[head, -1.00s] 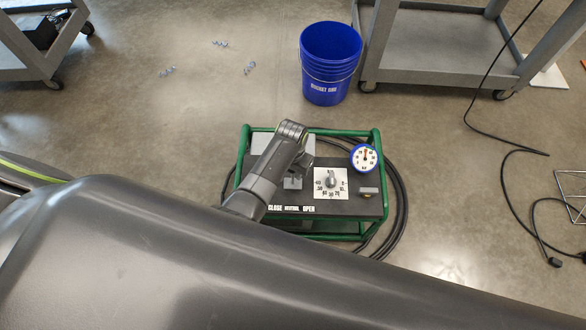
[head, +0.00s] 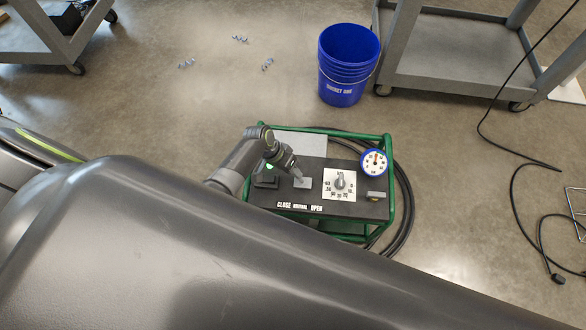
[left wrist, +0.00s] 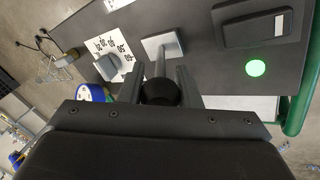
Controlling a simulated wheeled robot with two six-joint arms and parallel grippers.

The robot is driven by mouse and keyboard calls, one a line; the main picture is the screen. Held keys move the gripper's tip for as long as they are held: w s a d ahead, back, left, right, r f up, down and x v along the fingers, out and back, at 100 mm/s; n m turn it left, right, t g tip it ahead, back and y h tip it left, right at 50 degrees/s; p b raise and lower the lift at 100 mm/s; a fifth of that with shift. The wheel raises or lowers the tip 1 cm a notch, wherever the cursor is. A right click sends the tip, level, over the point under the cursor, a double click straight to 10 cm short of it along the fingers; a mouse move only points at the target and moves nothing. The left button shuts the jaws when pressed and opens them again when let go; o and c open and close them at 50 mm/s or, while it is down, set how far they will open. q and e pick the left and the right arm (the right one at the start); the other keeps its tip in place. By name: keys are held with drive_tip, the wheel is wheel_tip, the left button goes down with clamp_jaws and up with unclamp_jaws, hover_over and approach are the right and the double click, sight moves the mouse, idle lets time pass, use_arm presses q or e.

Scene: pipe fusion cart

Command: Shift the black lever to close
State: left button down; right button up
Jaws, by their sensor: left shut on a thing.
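The black lever (left wrist: 160,92) shows in the left wrist view as a round dark knob on a grey stem, above a light square plate (left wrist: 170,45). My left gripper (left wrist: 160,88) is shut around the knob, one finger on each side. In the head view my left gripper (head: 293,171) reaches down from the upper left to the lever's plate (head: 303,184) on the cart's dark panel (head: 325,208). It hides most of the lever. The CLOSE, NEUTRAL, OPEN labels (head: 300,206) run left to right along the panel's front. My right gripper is out of view.
The green-framed cart (head: 388,150) also carries a dial knob (head: 340,182), a blue-rimmed gauge (head: 375,163) and a lit green light (left wrist: 256,68). A black hose (head: 405,190) is coiled at its right. A blue bucket (head: 345,75) and a grey trolley (head: 450,55) stand behind.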

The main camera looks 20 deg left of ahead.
use_arm(q)
drive_tip(key=shift+f, duration=0.1)
drive_tip(key=c, duration=1.1)
unclamp_jaws()
drive_tip(key=shift+a, duration=0.1)
drive_tip(key=shift+o, duration=0.2)
drive_tip(key=p+v, duration=0.3)
drive_tip(key=v, duration=1.4)
drive_tip(key=shift+r+p, duration=0.2)
drive_tip(key=shift+p, duration=0.15)
drive_tip(key=shift+s+f, duration=0.1)
